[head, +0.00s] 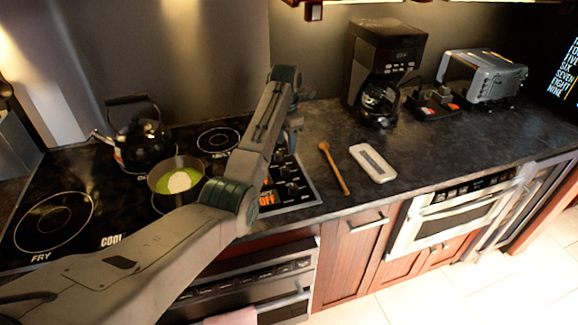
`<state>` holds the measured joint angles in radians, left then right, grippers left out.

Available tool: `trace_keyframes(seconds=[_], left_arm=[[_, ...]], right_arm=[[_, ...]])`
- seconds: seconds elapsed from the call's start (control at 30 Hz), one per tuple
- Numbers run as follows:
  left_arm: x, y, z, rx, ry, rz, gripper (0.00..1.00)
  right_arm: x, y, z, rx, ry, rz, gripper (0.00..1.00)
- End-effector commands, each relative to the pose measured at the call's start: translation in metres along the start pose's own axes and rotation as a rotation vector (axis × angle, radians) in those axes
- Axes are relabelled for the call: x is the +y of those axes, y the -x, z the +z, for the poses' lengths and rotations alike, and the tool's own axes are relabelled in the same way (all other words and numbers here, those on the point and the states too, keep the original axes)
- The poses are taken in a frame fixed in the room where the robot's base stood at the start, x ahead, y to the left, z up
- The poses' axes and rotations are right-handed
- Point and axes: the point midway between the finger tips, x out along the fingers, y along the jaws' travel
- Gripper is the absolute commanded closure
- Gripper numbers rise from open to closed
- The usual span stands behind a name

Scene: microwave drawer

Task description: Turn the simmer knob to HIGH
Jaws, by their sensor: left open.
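The black stovetop (75,185) is at the left, with a control strip of dark knobs (291,188) along its right side. An orange OFF label (267,198) shows beside the front knobs. My arm covers part of the strip, and I cannot read which knob is the simmer one. My left arm crosses the stove from the lower left and bends up over it. My left gripper (291,138) is open, small and partly hidden by the forearm, near the back end of the knob strip. Whether it touches a knob I cannot tell. My right gripper is not in view.
A black kettle (141,138) and a pan of green food (165,180) stand on the stove. A coffee maker (382,65) and toaster (484,77) stand behind. The front right counter is clear.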

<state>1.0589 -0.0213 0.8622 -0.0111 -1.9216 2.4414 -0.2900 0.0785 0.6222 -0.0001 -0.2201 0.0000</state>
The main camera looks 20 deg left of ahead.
Motion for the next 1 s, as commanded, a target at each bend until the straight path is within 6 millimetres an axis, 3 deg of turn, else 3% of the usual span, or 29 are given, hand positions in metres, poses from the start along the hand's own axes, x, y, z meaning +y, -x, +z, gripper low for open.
trace_keyframes(seconds=[0.13,0.37,0.6,0.73,1.0], left_arm=[[-0.001,-0.016,-0.001,0.003,0.002,-0.003,0.52],[-0.001,-0.061,-0.001,0.004,0.001,-0.004,0.52],[0.000,-0.095,0.000,0.001,0.001,-0.001,0.52],[0.000,-0.102,0.000,0.000,0.000,0.000,0.52],[0.000,-0.104,0.000,0.000,0.000,0.000,0.52]], right_arm=[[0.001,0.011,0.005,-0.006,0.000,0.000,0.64],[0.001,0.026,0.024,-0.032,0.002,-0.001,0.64],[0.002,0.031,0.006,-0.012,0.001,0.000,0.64],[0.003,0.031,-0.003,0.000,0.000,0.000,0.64],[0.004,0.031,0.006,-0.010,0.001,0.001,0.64]])
